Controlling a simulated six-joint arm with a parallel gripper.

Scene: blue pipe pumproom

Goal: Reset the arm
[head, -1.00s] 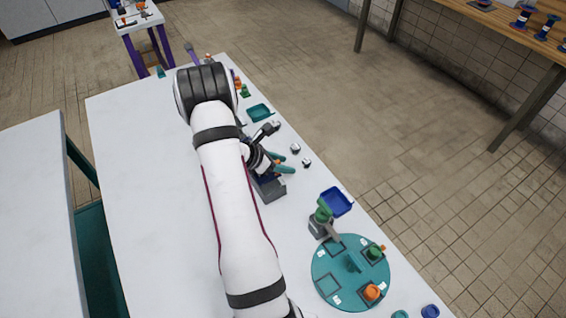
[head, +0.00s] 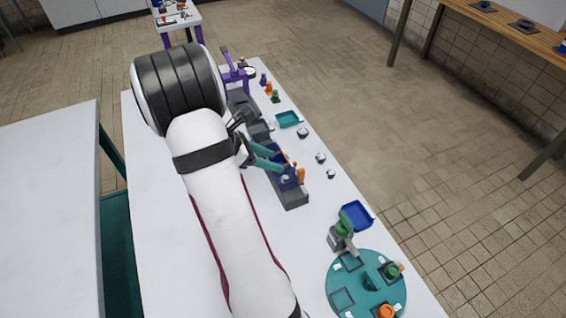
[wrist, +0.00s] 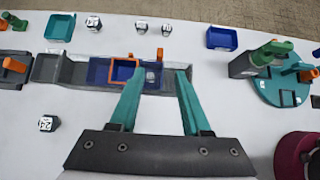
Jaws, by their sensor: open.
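My gripper (head: 268,157) is in the head view, left of a long grey fixture with a blue section (head: 287,180) on the white table. In the wrist view its two teal fingers (wrist: 157,78) are spread apart with nothing held between them. The fixture's blue section (wrist: 100,70) lies beyond the fingertips there, with an orange frame (wrist: 123,70) and a small white-grey part (wrist: 150,77) showing. I cannot tell the height of the fingers above the table. My forearm hides part of the table in the head view.
A teal turntable (head: 352,302) carries green and orange parts at the front right. A blue tray (head: 357,215) and a teal tray (head: 289,119) lie along the right edge. A purple stand (head: 235,77) is at the far end. The table left of my arm is clear.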

